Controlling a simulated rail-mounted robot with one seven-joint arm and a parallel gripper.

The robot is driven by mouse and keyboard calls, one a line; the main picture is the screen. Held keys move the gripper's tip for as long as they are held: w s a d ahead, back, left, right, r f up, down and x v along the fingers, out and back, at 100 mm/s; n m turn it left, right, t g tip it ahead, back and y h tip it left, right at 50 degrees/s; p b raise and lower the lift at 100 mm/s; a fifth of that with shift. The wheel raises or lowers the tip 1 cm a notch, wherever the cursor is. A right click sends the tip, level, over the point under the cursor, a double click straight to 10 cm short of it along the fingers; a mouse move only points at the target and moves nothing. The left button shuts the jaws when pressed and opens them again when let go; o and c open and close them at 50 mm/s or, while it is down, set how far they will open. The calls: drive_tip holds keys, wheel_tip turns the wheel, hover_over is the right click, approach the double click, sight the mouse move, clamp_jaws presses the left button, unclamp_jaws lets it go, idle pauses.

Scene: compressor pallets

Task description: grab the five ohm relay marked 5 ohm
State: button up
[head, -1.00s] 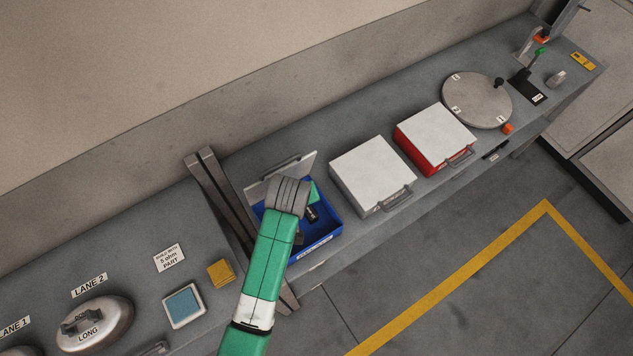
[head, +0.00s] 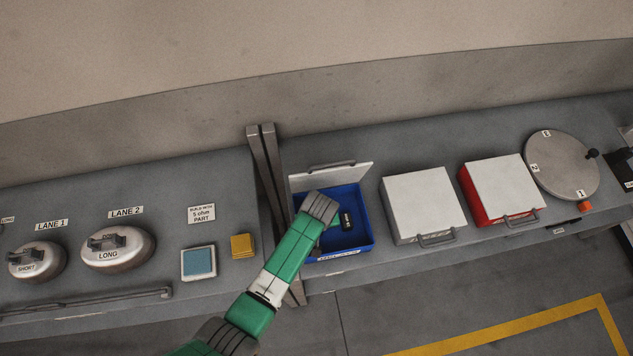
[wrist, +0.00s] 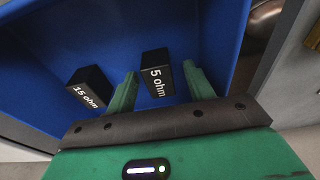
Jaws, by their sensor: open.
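The black relay marked 5 ohm (wrist: 157,80) lies on the blue floor of the open bin in the wrist view. My gripper (wrist: 160,69) is open, with one green finger on each side of that relay and small gaps visible. A second black relay marked 15 ohm (wrist: 87,90) lies to the left, outside the left finger. In the head view, my arm reaches into the blue bin (head: 367,242) and hides part of its inside. One black relay (head: 347,221) shows there to the right of my wrist; its label is too small to read surely.
The bin's lid (head: 352,176) stands open behind it. A closed grey box (head: 420,200) and a closed red box (head: 480,208) stand to the right. A grey upright frame (head: 264,180) stands close on the left. A sign reading 5 ohm part (head: 201,214) lies further left.

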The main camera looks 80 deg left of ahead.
drive_tip(key=c, duration=1.1)
wheel_tip(320, 180, up, 10)
drive_tip(key=shift+p, duration=0.55)
